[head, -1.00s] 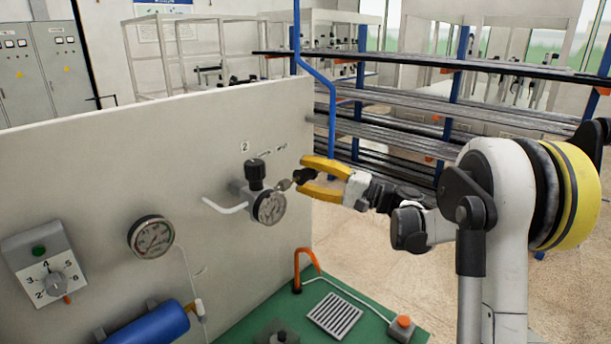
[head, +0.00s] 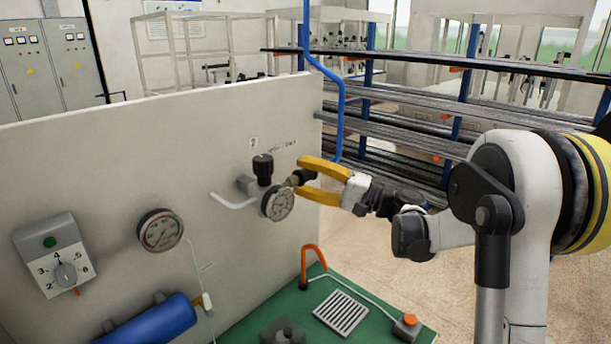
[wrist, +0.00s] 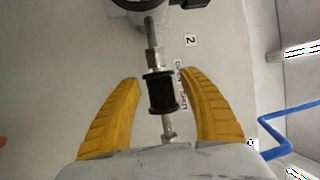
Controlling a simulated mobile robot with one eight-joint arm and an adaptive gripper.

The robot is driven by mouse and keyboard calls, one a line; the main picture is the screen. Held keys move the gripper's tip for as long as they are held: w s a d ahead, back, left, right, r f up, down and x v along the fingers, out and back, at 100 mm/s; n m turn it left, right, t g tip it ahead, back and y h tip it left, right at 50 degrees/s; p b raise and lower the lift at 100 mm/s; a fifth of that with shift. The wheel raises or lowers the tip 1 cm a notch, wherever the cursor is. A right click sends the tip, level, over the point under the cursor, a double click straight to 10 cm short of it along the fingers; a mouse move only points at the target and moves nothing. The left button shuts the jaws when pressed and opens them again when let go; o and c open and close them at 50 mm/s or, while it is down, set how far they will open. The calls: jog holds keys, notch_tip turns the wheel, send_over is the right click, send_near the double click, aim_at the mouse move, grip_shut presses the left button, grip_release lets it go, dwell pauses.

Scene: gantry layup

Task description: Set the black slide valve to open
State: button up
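The black slide valve (wrist: 161,92) is a black spool-shaped sleeve on a thin metal pipe. In the wrist view it sits between my gripper's two yellow fingers (wrist: 160,78), with a visible gap on the left and a narrower one on the right. My gripper is open around the sleeve. In the head view my gripper (head: 302,176) is at the panel's right end, beside a round gauge (head: 278,203) and a black knob (head: 263,169). The valve shows there as a small dark piece (head: 304,177) between the fingers, partly hidden. Its slide position is hard to tell.
The light panel (head: 110,150) carries another gauge (head: 160,231), a rotary selector box (head: 55,255) and a blue cylinder (head: 150,322). A blue pipe (head: 340,110) rises behind my gripper. Below is a green bench top (head: 265,310) with an orange hooked tube (head: 312,255). Floor to the right is open.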

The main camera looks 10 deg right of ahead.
jog(key=shift+d, duration=0.2)
jog(key=v, duration=1.1)
jog(key=shift+s+d, duration=0.3)
jog(key=shift+f, duration=0.15)
